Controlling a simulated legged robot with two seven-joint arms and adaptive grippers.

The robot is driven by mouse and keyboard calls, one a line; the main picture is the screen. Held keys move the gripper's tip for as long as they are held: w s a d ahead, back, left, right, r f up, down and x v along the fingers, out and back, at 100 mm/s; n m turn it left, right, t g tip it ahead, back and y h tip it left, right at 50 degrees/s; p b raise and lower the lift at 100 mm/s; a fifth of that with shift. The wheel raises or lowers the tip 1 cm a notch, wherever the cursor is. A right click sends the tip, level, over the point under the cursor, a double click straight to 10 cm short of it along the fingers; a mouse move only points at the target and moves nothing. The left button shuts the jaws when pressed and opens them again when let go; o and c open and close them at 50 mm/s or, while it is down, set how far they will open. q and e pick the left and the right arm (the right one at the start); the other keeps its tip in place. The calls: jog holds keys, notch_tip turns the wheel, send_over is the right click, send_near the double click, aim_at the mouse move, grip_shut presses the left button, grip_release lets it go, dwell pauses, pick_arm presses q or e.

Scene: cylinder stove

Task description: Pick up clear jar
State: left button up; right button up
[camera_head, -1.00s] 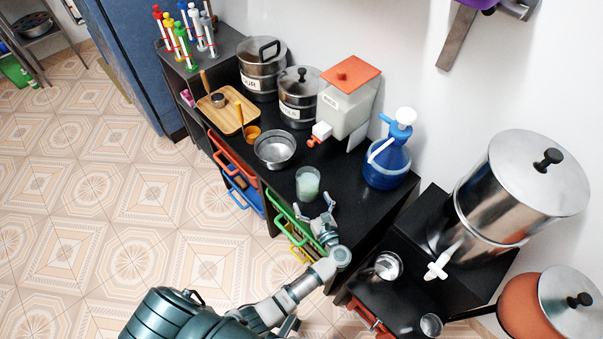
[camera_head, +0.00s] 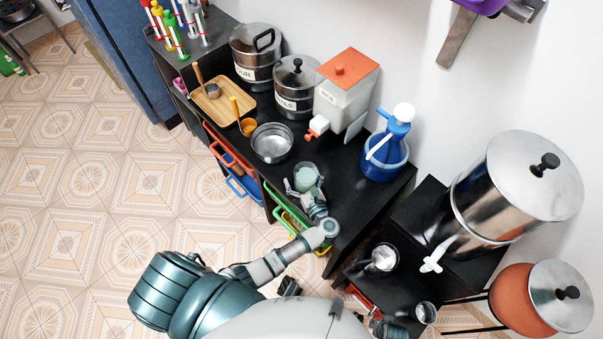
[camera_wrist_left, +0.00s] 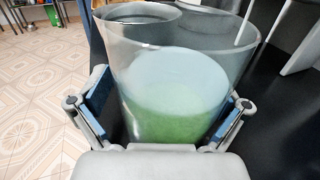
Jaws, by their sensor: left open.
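The clear jar (camera_head: 306,176) stands upright on the black counter (camera_head: 345,200) near its front edge, with pale green contents low inside. It fills the middle of the left wrist view (camera_wrist_left: 178,85). My left gripper (camera_head: 304,186) is open, with one finger on each side of the jar. In the left wrist view the blue-padded fingers (camera_wrist_left: 160,108) flank the glass; I cannot tell whether they touch it. Part of the jar's lower side is hidden by the gripper in the head view. A piece of my right arm shows at the bottom, but its gripper is not visible.
A metal bowl (camera_head: 272,142) stands just behind and left of the jar. The white dispenser with orange lid (camera_head: 343,95) and blue jug (camera_head: 385,160) stand at the back. A large steel urn (camera_head: 510,185) is at right. Pulled-out colored baskets (camera_head: 232,165) line the counter front.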

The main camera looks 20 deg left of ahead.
aim_at(312, 184)
pick_arm(q)
jog(key=shift+d+r, duration=0.1)
jog(key=shift+d, duration=0.35)
jog(key=shift+s+d+r, duration=0.15)
jog(key=shift+d+r, duration=0.1)
jog(key=shift+d, duration=0.6)
jog(key=c, duration=0.4)
jog(key=shift+d, duration=0.2)
jog(key=c, duration=0.8)
jog(key=shift+a, duration=0.35)
jog(key=shift+c, duration=1.1)
jog(key=shift+a+f, duration=0.15)
jog(key=shift+a, duration=0.75)
jog(key=shift+d+r, duration=0.2)
jog(key=shift+r, duration=0.2)
jog(key=r, duration=0.1)
jog(key=d+r, duration=0.1)
jog(key=shift+r, duration=0.3)
jog(key=shift+s+d+r, duration=0.1)
jog(key=shift+s+d, duration=0.2)
jog(key=shift+d, duration=0.35)
jog(key=r+b+v, duration=0.1)
jog(key=v, duration=1.3)
jog(key=shift+s, duration=0.35)
pick_arm(e)
jog(key=shift+w+d+r, duration=0.25)
jog(key=shift+d+r, duration=0.5)
jog(key=shift+r, duration=0.3)
